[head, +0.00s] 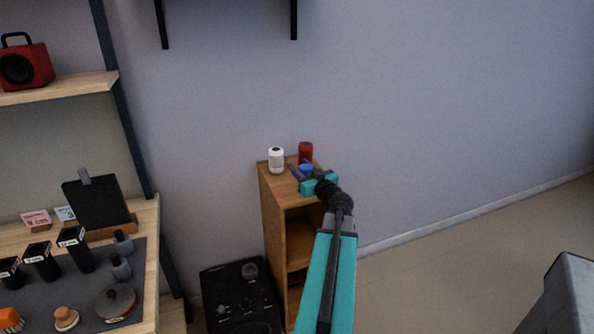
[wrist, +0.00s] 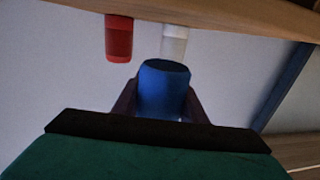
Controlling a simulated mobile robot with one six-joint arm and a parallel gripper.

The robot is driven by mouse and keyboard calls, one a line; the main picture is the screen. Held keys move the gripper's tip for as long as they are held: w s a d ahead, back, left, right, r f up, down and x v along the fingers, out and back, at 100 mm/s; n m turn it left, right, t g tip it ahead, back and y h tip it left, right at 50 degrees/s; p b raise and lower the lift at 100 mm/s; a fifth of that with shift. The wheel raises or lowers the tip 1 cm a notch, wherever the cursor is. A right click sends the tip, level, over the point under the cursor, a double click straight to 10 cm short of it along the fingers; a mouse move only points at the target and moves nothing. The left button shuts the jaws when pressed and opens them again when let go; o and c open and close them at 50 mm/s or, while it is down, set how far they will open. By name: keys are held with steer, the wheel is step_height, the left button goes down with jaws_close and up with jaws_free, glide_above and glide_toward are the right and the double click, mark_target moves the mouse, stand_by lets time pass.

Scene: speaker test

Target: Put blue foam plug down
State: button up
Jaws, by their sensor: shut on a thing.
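A blue foam plug (wrist: 163,88) is held between the fingers of my gripper (wrist: 160,105) in the wrist view. In the head view the plug (head: 306,169) shows as a small blue shape at my gripper (head: 302,175), over the top of a narrow wooden shelf unit (head: 273,183). My gripper is shut on the plug. I cannot tell whether the plug touches the shelf top. A white cylinder (head: 276,161) stands on the shelf top to the left, and a red cylinder (head: 305,152) stands behind the plug. Both also show in the wrist view, white (wrist: 174,44) and red (wrist: 118,40).
A black panel with knobs (head: 240,300) stands on the floor left of the shelf unit. A workbench with a dark mat (head: 85,290) holds several black cups and tools at the left. A red speaker (head: 25,65) sits on a wall shelf.

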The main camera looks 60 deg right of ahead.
steer(key=shift+w+d+f, duration=0.15)
steer(key=shift+w+d, duration=0.65)
steer(key=shift+d, duration=0.05)
steer(key=shift+w+d+f, duration=0.1)
steer(key=shift+w+d, duration=0.7)
steer(key=shift+d, duration=0.05)
steer(key=shift+w+d, duration=0.2)
steer(key=shift+d, duration=0.05)
steer(key=shift+w+d+f, duration=0.1)
steer(key=shift+f, duration=1.7)
steer(key=shift+f, duration=0.1)
steer(key=o, duration=1)
